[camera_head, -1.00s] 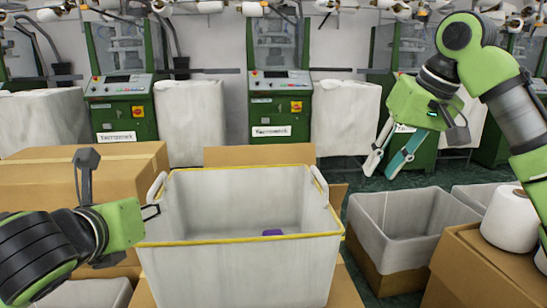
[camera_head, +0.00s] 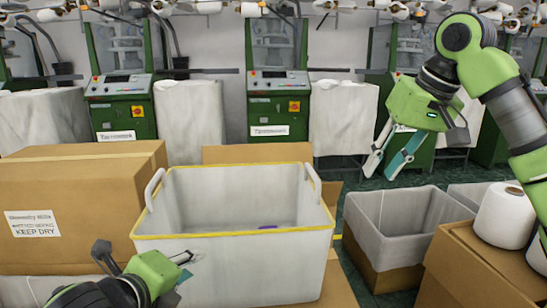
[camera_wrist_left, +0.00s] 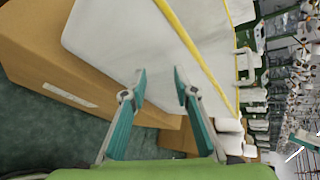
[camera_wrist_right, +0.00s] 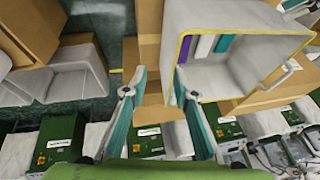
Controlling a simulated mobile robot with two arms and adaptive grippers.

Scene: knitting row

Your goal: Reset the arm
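My left gripper (camera_head: 182,266) is low at the front left of the head view, close to the front wall of the white bin with a yellow rim (camera_head: 235,236). In the left wrist view its two fingers (camera_wrist_left: 160,85) stand apart with nothing between them, and the bin's wall (camera_wrist_left: 130,35) is just beyond. My right gripper (camera_head: 386,165) hangs raised at the right, fingers pointing down. In the right wrist view its fingers (camera_wrist_right: 157,85) are apart and empty, beside the bin (camera_wrist_right: 262,45), which holds white, purple and teal items.
A large cardboard box (camera_head: 90,210) stands left of the bin. A grey bin (camera_head: 400,225) and a white yarn cone (camera_head: 505,215) on a box (camera_head: 470,270) are at the right. Green knitting machines (camera_head: 280,105) line the back.

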